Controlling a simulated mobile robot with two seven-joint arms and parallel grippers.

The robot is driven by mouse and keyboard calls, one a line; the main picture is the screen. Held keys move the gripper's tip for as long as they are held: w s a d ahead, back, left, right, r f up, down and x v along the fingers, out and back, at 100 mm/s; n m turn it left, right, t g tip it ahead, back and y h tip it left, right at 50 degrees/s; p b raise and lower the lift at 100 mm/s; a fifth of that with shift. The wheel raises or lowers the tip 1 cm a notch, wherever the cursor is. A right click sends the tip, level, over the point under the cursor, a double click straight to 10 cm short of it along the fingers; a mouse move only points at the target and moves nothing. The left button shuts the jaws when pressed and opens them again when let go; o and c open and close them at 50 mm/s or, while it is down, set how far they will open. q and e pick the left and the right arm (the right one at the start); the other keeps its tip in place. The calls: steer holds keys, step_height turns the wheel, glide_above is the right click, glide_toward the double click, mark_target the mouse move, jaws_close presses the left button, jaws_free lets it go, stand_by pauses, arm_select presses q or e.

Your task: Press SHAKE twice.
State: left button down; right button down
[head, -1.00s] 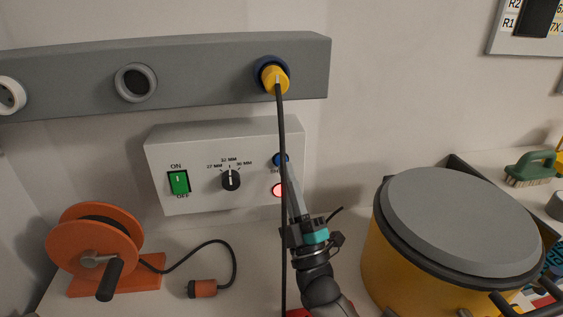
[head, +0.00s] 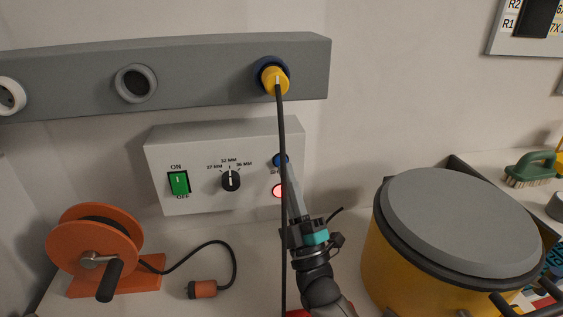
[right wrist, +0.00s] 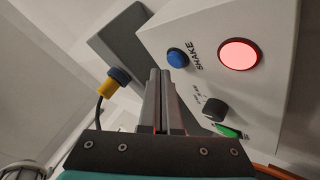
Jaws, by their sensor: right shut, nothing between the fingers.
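The blue SHAKE button (head: 279,160) is on the right side of the white control box (head: 210,137). A lit pinkish-red lamp (head: 278,190) is below it. In the right wrist view the blue button (right wrist: 176,57) shows with the SHAKE label beside it, and the lamp (right wrist: 240,54) glows. My right gripper (head: 288,170) is shut and empty, its fingers pointing up at the box next to the button. In the right wrist view its fingertips (right wrist: 160,73) lie just beside the button; I cannot tell whether they touch it. My left gripper is not in view.
The box has a green switch (head: 179,182) and a black dial (head: 231,181). An orange reel (head: 95,245) and a yellow drum (head: 385,255) flank it.

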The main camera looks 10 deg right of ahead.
steer(key=shift+w, duration=0.2)
stand_by(0.6)
steer(key=shift+w, duration=0.25)
steer(key=shift+w+b, duration=0.4)
stand_by(0.6)
steer(key=shift+s, duration=0.1)
steer(key=shift+s+p, duration=0.6)
steer(key=shift+s, duration=0.15)
steer(key=shift+s, duration=0.1)
